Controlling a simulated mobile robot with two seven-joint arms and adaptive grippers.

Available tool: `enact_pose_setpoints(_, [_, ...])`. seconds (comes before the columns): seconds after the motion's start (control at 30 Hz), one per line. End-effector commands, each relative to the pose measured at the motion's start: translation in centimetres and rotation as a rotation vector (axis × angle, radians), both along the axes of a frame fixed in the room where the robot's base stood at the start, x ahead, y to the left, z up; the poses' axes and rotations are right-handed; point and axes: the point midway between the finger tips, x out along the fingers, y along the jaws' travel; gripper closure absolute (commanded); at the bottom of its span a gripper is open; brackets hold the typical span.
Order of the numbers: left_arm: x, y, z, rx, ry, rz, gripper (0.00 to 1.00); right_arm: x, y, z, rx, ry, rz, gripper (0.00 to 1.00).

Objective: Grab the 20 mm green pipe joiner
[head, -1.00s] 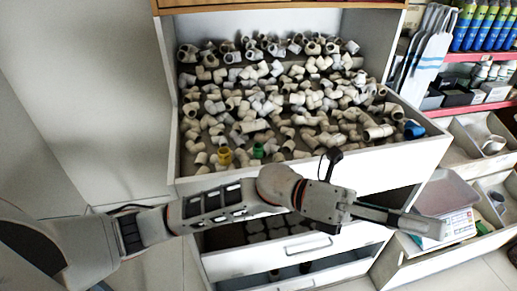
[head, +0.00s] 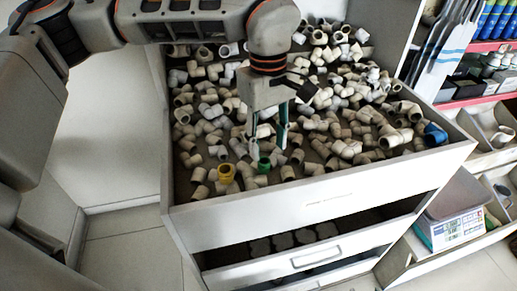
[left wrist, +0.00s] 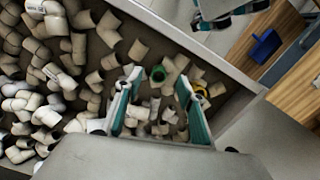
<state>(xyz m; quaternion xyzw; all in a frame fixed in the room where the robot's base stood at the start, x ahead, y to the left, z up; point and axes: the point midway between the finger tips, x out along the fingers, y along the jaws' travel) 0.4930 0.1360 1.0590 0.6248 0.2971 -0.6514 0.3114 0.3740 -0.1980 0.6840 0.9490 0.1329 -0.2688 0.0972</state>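The green pipe joiner (head: 264,164) lies in the open top drawer near its front wall, among white fittings. It also shows in the left wrist view (left wrist: 158,74), beyond and between my fingertips. My left gripper (head: 268,146) points down into the drawer, just above and behind the green joiner. Its two fingers are apart, and I see nothing held between them; in the left wrist view the open gripper (left wrist: 157,88) frames the joiner and some white fittings. My right gripper is not identifiable in the head view.
A yellow-ringed fitting (head: 226,172) lies just left of the green joiner. White elbows and tees crowd the drawer, with a blue fitting (head: 434,134) at its right. The drawer's front wall (head: 330,196) stands close to the joiner. A scale (head: 452,222) sits at right.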

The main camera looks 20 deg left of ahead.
Motion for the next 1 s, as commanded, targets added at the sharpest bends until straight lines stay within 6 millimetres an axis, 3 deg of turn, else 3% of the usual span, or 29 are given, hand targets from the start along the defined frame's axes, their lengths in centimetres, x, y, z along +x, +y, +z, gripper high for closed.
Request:
enact_pose_setpoints(0.13, [0.6, 1.2, 0.3, 0.034, -0.023, 0.005, 0.61, -0.6, -0.2, -0.4, -0.004, 0.011, 0.002, 0.6])
enact_pose_setpoints(0.43, [0.5, 1.1, -2.6, 0.036, -0.022, 0.003, 0.61, -1.5, -0.5, -1.3, -0.015, 0.035, 0.005, 0.6])
enact_pose_setpoints(0.73, [0.3, 0.8, -6.5, 0.034, -0.023, 0.005, 0.61, -1.2, -0.5, -0.3, -0.014, 0.027, 0.005, 0.6])
enact_pose_setpoints(1.0, [0.4, 0.8, -7.1, 0.033, -0.026, 0.004, 0.61, -0.9, -0.5, 0.1, -0.012, 0.017, 0.004, 0.6])
